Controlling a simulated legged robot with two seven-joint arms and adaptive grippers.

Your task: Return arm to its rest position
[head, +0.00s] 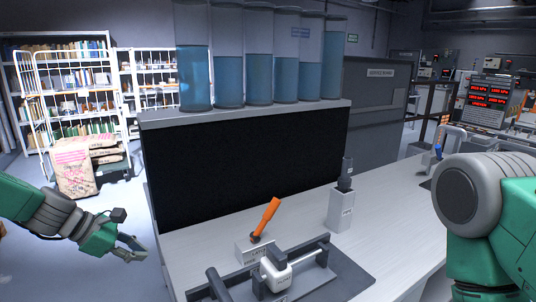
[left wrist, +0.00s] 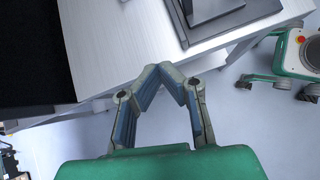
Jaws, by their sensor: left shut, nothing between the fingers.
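My left arm comes in from the left in the head view, with its green and grey gripper (head: 133,247) held over the floor, left of the workbench (head: 398,262) and apart from it. In the left wrist view the two fingers of this gripper (left wrist: 160,74) meet at their tips with nothing between them. Beyond the tips the bench's edge and a dark mat corner show. My right arm fills the right side of the head view as a large grey joint and green links. Its gripper is out of the picture.
An orange lever (head: 266,217) leans up from a small labelled box on the bench. A white-handled device (head: 275,272) sits on a dark mat (head: 352,280). A grey post (head: 341,209) stands behind. Several blue-filled cylinders (head: 260,75) stand above a black panel (head: 250,165). Open floor lies at left.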

